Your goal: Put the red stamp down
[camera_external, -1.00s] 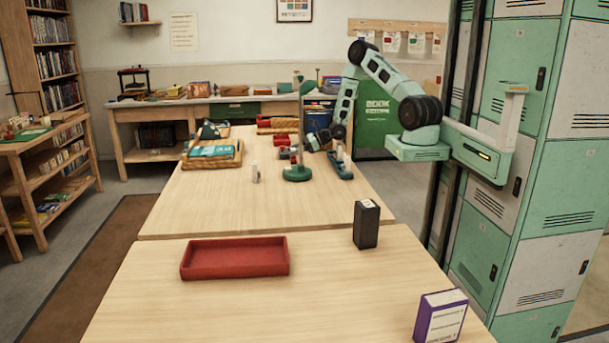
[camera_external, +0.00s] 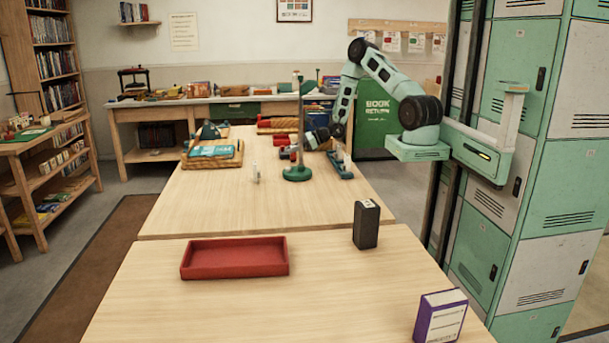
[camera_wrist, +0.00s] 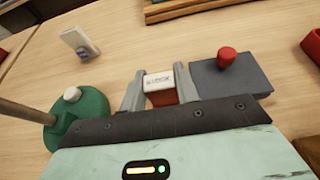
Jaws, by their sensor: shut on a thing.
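The red stamp (camera_wrist: 162,93) is between the two fingers of my gripper (camera_wrist: 160,88) in the wrist view. Its white lettered face and red body show, and the fingers are shut on it. I cannot tell whether it touches the table. A dark grey slab (camera_wrist: 218,78) with a red knob (camera_wrist: 227,57) lies just right of the gripper. In the external view my gripper (camera_external: 290,152) is low over the far table, behind and beside the green stand; the stamp is hard to make out there.
A green round base (camera_wrist: 80,118) with a post stands close left of my gripper; it shows in the external view (camera_external: 297,174). A small pale object (camera_wrist: 80,43) stands beyond. A wicker tray (camera_external: 212,163) is further left. The table's middle front (camera_external: 230,205) is clear.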

